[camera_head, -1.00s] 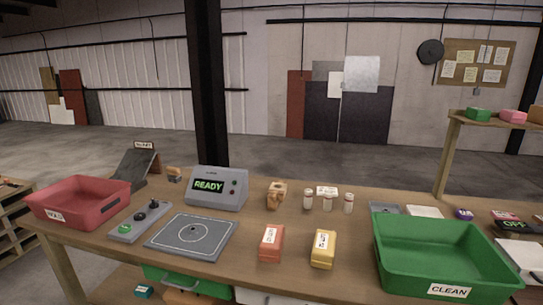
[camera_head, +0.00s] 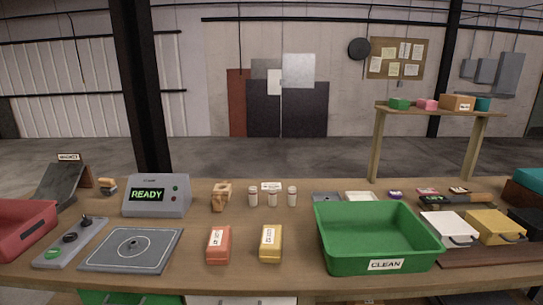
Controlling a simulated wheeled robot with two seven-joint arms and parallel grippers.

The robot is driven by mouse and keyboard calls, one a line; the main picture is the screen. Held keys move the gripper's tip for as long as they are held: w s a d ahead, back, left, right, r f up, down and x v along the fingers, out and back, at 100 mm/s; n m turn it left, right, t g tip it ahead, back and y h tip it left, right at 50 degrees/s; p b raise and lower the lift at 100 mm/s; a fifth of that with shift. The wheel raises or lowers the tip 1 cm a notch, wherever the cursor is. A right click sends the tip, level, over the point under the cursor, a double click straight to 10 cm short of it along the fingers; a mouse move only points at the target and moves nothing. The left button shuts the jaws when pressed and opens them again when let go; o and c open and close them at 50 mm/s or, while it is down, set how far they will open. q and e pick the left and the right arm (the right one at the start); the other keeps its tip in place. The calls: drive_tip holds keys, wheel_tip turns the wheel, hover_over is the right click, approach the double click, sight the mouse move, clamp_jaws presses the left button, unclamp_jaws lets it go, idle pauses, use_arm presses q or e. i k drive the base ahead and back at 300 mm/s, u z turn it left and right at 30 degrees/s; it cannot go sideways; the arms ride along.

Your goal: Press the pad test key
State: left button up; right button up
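A grey control strip (camera_head: 60,248) lies at the left of the table. It carries a green key (camera_head: 51,254) at its near end and two dark knobs or keys (camera_head: 70,237) farther back. I cannot read a label that says which is the pad test key. A flat grey pad (camera_head: 105,262) with a white circle and border lies just right of the strip. Behind it a grey box (camera_head: 156,209) has a screen showing READY in green. Neither gripper is in view.
A red bin (camera_head: 22,238) is cut off at the left edge. A red packet (camera_head: 219,244) and a yellow packet (camera_head: 270,243) stand right of the pad. A green CLEAN bin (camera_head: 372,260) is right of centre, with white and yellow cases (camera_head: 497,227) beyond. Small bottles (camera_head: 272,199) stand behind.

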sight(53, 253)
drive_tip(key=u, duration=1.45)
